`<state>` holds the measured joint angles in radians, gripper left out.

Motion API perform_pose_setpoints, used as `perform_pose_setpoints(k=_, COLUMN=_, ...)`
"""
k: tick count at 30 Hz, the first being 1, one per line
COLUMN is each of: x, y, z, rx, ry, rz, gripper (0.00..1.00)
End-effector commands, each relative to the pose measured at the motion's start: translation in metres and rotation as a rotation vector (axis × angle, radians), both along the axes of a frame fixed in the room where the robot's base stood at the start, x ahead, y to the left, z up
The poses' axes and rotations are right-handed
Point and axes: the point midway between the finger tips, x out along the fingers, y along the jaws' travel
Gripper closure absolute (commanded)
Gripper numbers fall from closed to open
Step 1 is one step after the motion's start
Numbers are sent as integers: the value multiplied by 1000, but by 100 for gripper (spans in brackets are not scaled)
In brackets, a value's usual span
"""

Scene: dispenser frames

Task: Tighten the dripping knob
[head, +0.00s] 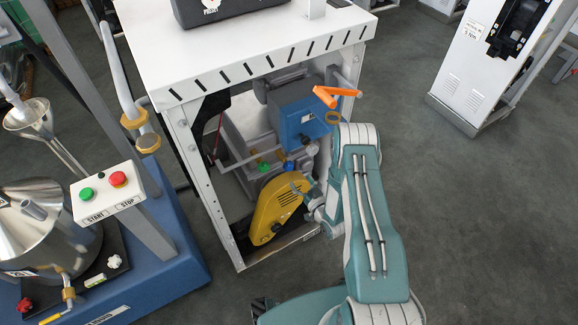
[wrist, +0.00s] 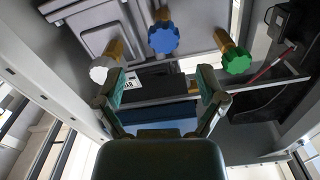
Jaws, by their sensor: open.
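In the wrist view three knobs on brass stems stand on a grey housing: a white knob (wrist: 103,70) at left, a blue knob (wrist: 163,38) in the middle and a green knob (wrist: 236,61) at right. My gripper (wrist: 160,84) is open and empty, its fingers spread below the blue knob in the picture. The left finger lies close to the white knob; I cannot tell if they touch. In the head view the green knob (head: 264,167) and blue knob (head: 288,165) show inside the frame, with my gripper (head: 302,185) beside them. No drip is visible.
A white-topped frame (head: 240,60) encloses the machine, with a post (head: 190,165) at left. A yellow guard (head: 276,210), a blue box (head: 300,112) and an orange handle (head: 336,96) are near my arm. A blue-based machine (head: 175,235) stands left.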

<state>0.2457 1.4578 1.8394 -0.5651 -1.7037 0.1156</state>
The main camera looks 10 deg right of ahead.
Motion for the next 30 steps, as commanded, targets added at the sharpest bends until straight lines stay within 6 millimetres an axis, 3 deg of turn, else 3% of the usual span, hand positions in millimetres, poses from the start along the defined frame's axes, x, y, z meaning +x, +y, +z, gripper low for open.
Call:
perform_pose_setpoints(k=6, x=39, y=15, z=1, rx=-1, ry=-2, rz=4, gripper=11)
perform_pose_setpoints(k=12, x=63, y=22, z=0, rx=-1, ry=-1, rz=2, gripper=11)
perform_pose_setpoints(k=23, x=70, y=24, z=0, rx=-1, ry=2, rz=0, gripper=11)
perform_pose_setpoints(k=28, x=70, y=24, z=0, rx=-1, ry=2, rz=0, gripper=82)
perform_pose_setpoints(k=29, x=70, y=24, z=0, rx=-1, ry=2, rz=0, gripper=93)
perform_pose_setpoints(k=30, x=70, y=24, z=0, rx=-2, ry=2, rz=0, gripper=93)
